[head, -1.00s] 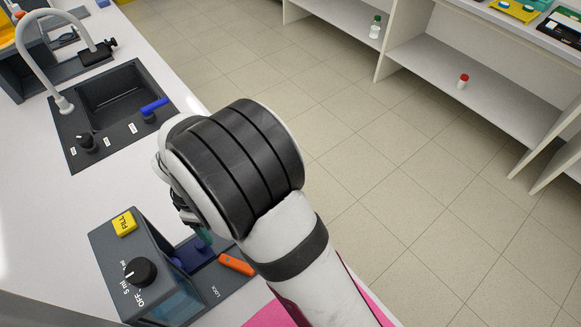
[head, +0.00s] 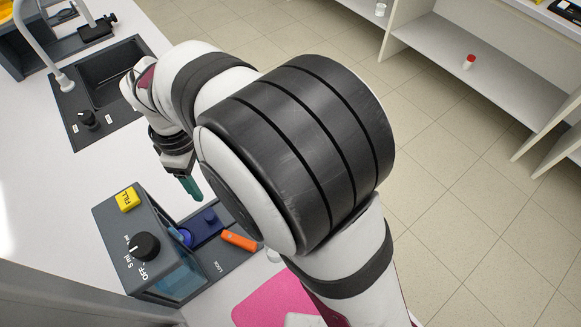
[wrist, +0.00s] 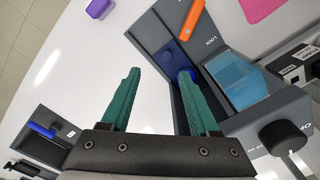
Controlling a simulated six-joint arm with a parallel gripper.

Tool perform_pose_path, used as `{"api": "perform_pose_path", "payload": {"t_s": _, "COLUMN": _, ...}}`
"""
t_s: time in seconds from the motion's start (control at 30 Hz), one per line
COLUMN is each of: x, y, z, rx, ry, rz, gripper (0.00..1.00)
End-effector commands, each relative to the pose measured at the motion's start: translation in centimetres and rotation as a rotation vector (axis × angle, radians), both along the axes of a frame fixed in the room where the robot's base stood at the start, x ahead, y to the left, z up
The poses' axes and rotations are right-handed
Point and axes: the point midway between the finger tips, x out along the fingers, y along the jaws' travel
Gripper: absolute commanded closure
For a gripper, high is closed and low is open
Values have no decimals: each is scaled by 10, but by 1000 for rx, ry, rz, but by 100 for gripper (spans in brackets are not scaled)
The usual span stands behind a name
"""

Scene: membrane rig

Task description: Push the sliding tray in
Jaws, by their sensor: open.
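The dark blue sliding tray (head: 205,225) with a round knob sits in the grey membrane rig (head: 125,230), beside the rig's clear blue-tinted chamber (head: 178,278). In the wrist view, the tray (wrist: 174,56) lies ahead of my fingers, with a rounded bright blue part next to it. My gripper (head: 190,187) has teal fingers and is open and empty. It hangs near the tray's far side in the head view. In the wrist view, my fingers (wrist: 160,74) are spread apart; the right one overlaps the rig in the picture. Whether it touches cannot be told.
An orange lever (head: 239,240) marked LOCK lies beside the tray. The rig has a yellow FILL button (head: 128,199) and a black knob (head: 144,247). A pink mat (head: 272,300) lies nearby. A dark sink (head: 105,95) stands beyond on the white bench.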

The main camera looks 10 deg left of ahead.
Motion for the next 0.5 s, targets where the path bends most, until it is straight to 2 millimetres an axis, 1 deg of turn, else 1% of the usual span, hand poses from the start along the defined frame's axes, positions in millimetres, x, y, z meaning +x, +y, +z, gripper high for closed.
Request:
{"api": "perform_pose_path", "payload": {"t_s": 0.03, "x": 0, "y": 1, "z": 14, "rx": 5, "ry": -4, "rz": -1, "gripper": 38}}
{"api": "perform_pose_path", "payload": {"t_s": 0.07, "x": 0, "y": 1, "z": 22, "rx": 5, "ry": -3, "rz": -1, "gripper": 38}}
{"api": "perform_pose_path", "payload": {"t_s": 0.2, "x": 8, "y": -40, "z": 35, "rx": 7, "ry": 9, "rz": -254, "gripper": 38}}
{"api": "perform_pose_path", "payload": {"t_s": 0.27, "x": 10, "y": -57, "z": 39, "rx": 9, "ry": 14, "rz": -364, "gripper": 38}}
{"api": "perform_pose_path", "payload": {"t_s": 0.5, "x": 6, "y": -120, "z": 55, "rx": 15, "ry": 33, "rz": -797, "gripper": 38}}
